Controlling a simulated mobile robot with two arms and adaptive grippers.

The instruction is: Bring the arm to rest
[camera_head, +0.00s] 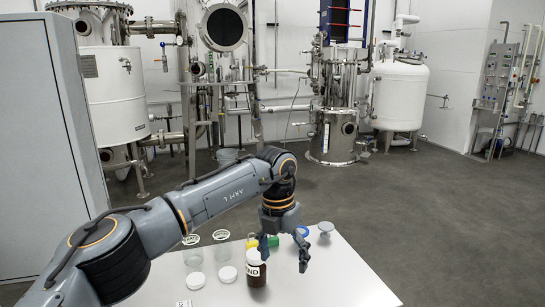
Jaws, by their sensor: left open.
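My left arm (225,190) reaches in from the left over a white table (335,277), bent at the elbow. Its gripper (284,259) points down above the table with its two fingers spread apart. I see nothing held between the fingers. A brown bottle (257,275) with a white cap and a partly readable label stands close by the left finger; I cannot tell if they touch. My right gripper is not in view.
Two white round lids (228,274) and clear jars (192,257) are left of the bottle. Yellow (251,242), green (273,241) and grey-blue (325,230) items are around the gripper. The table's right part is bare. A grey cabinet (45,140) stands left; tanks (400,95) stand behind, beyond open floor.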

